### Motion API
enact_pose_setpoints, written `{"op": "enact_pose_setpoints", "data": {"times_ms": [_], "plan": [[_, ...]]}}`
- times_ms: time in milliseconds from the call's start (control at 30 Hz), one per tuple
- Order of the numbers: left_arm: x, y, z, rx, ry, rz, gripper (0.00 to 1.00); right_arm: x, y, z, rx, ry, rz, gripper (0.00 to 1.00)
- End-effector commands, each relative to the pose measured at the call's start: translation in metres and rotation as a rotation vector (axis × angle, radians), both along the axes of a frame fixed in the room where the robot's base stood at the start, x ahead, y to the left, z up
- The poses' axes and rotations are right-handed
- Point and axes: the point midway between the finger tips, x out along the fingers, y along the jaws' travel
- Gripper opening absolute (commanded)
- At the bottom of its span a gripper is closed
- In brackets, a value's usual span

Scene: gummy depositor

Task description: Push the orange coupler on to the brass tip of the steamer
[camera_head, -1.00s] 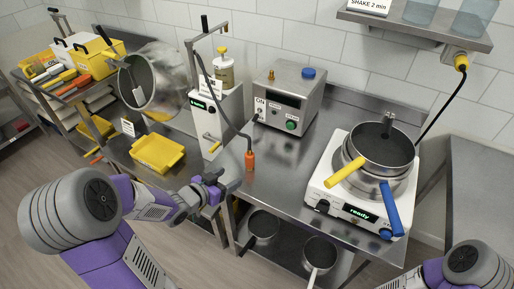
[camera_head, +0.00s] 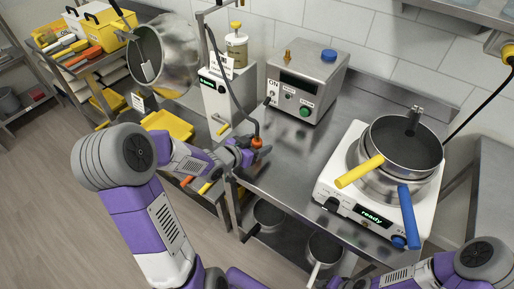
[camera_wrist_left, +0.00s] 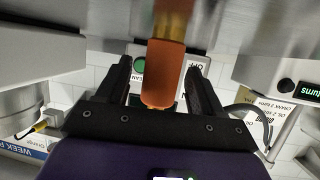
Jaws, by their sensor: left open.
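The orange coupler (camera_head: 258,142) is at the lower end of a dark hose, near the counter's front left edge. My left gripper (camera_head: 250,150) is open at the coupler. In the left wrist view the coupler (camera_wrist_left: 162,75) stands between the two spread dark fingers, with gaps visible on both sides. The steamer (camera_head: 306,88) is a steel box with a blue cap and green button, farther back on the counter. Its brass tip (camera_head: 287,57) points up from the top left, with nothing on it. My right gripper is not in view; only parts of its arm show at bottom right.
A white hotplate (camera_head: 336,190) with stacked pans stands at right; yellow and blue handles stick out forward. A steel drum (camera_head: 175,62) and a yellow tray (camera_head: 167,124) are at left. Bare counter (camera_head: 290,150) lies between the coupler, steamer and hotplate.

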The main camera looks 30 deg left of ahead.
Motion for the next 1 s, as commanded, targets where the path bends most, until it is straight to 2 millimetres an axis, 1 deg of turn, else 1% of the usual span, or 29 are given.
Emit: {"op": "enact_pose_setpoints", "data": {"times_ms": [167,200,567,600,833,933,1000], "plan": [[0.000,0.000,0.000,0.000,0.000,0.000,0.67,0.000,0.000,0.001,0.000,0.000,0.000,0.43],[0.000,0.000,0.000,0.000,0.000,0.000,0.65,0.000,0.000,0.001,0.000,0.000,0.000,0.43],[0.000,0.000,0.000,-0.001,0.000,0.000,0.10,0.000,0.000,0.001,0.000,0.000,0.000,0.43],[0.000,0.000,0.001,0.000,0.000,0.000,0.08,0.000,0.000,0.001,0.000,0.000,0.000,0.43],[0.000,0.000,0.003,0.000,-0.001,0.000,0.08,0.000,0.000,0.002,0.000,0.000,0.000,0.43],[0.000,0.000,0.016,0.001,-0.002,-0.001,0.08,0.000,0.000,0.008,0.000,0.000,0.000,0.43],[0.000,0.000,0.029,0.002,-0.003,0.000,0.08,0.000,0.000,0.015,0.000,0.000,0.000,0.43]]}}
